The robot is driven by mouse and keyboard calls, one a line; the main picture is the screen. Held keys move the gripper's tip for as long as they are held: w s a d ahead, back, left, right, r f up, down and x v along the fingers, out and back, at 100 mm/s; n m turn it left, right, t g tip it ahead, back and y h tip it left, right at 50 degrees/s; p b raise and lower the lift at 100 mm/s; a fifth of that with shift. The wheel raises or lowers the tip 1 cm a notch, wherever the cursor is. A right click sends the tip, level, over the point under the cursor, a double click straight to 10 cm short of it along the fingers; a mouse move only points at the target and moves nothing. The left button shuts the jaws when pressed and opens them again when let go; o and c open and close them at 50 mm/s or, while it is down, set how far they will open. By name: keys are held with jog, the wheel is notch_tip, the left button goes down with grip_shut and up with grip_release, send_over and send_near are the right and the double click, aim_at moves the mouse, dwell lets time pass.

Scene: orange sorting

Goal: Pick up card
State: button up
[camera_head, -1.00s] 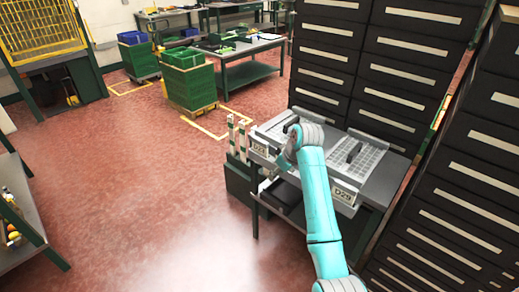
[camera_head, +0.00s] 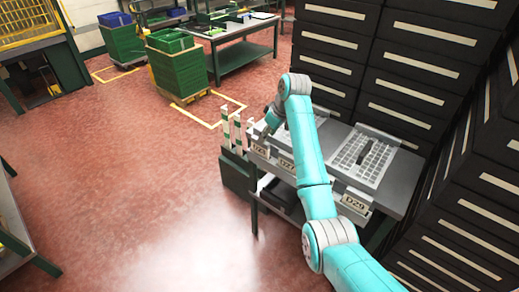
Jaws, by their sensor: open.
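My gripper (camera_head: 266,126) is small and dark at the end of my teal arm, over the left part of the grey table (camera_head: 398,188). Its fingers point down near the table's left front edge, and they are open. Two upright white-and-green strips (camera_head: 238,135) stand just left of it, apart from it, in a dark green holder (camera_head: 236,168). I cannot tell whether they are cards. Label plates marked with codes, such as D29 (camera_head: 354,203), sit on the table's front. No other card can be made out; my arm hides part of the table.
A light slotted rack (camera_head: 368,160) lies on the table's right part. Tall dark drawer cabinets (camera_head: 410,70) stand behind and to the right. A green crate stack (camera_head: 178,68) and a workbench (camera_head: 235,40) are farther back.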

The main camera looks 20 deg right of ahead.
aim_at(260, 146)
jog(key=shift+s+a+x, duration=0.1)
jog(key=shift+a+x, duration=0.05)
jog(key=shift+x, duration=1.7)
jog(key=shift+s+a+x, duration=0.1)
jog(key=shift+a+x, duration=0.05)
jog(key=shift+x, duration=1.65)
grip_shut()
